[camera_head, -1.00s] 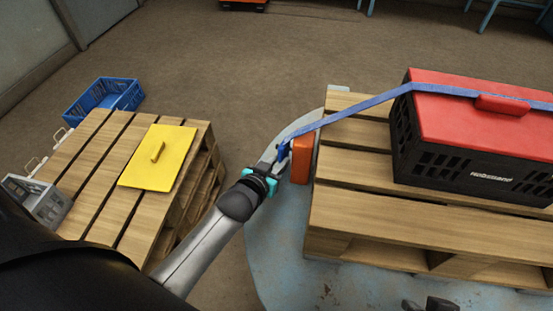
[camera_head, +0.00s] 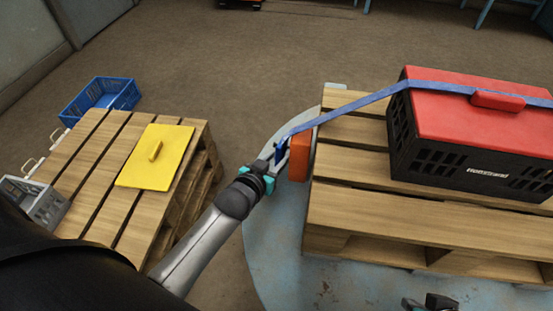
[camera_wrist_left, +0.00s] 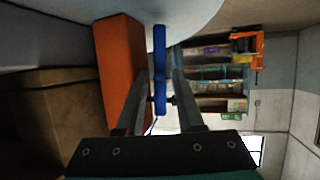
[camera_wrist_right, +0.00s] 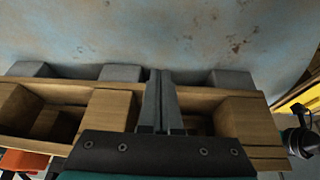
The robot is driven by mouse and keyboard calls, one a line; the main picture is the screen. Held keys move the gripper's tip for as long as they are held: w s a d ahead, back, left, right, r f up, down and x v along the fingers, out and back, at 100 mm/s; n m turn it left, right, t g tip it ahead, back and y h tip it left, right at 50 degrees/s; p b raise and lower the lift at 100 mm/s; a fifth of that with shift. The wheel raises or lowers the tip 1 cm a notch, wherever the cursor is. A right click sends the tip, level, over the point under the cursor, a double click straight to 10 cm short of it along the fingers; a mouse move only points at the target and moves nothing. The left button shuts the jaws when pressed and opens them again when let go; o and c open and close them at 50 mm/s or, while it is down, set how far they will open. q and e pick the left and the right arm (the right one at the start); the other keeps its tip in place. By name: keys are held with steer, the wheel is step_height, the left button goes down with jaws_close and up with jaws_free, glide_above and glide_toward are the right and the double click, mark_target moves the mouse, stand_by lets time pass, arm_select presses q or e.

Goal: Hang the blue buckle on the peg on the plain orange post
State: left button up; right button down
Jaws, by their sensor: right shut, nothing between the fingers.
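The blue buckle (camera_head: 280,154) is at the end of a blue strap (camera_head: 350,107), beside the plain orange post (camera_head: 300,157). In the left wrist view the buckle (camera_wrist_left: 159,60) stands edge-on, a little apart from the post (camera_wrist_left: 121,65). A short dark peg (camera_wrist_left: 171,99) shows on both sides of the buckle and seems to pass through it. My left gripper (camera_head: 271,164) is open; in the left wrist view its fingers (camera_wrist_left: 160,85) stand either side of the buckle with gaps. My right gripper (camera_wrist_right: 160,75) is shut and empty, near the pallet's front side.
The strap runs over a black crate (camera_head: 440,155) with a red lid (camera_head: 470,115), on a wooden pallet (camera_head: 400,215).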

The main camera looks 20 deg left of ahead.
arm_select(q)
steer(key=shift+o, duration=0.5)
steer(key=shift+d, duration=0.15)
steer(key=shift+d, duration=0.15)
steer(key=shift+s, duration=0.1)
steer(key=shift+s, duration=0.15)
arm_select(e)
steer(key=shift+g, duration=0.6)
step_height(320, 180, down, 7)
steer(key=p, duration=0.3)
arm_select(q)
steer(key=p+v, duration=0.1)
steer(key=v, duration=0.6)
steer(key=shift+a, duration=0.35)
arm_select(e)
steer(key=shift+s+f, duration=0.25)
steer(key=shift+f, duration=0.45)
arm_select(q)
steer(key=shift+r, duration=0.1)
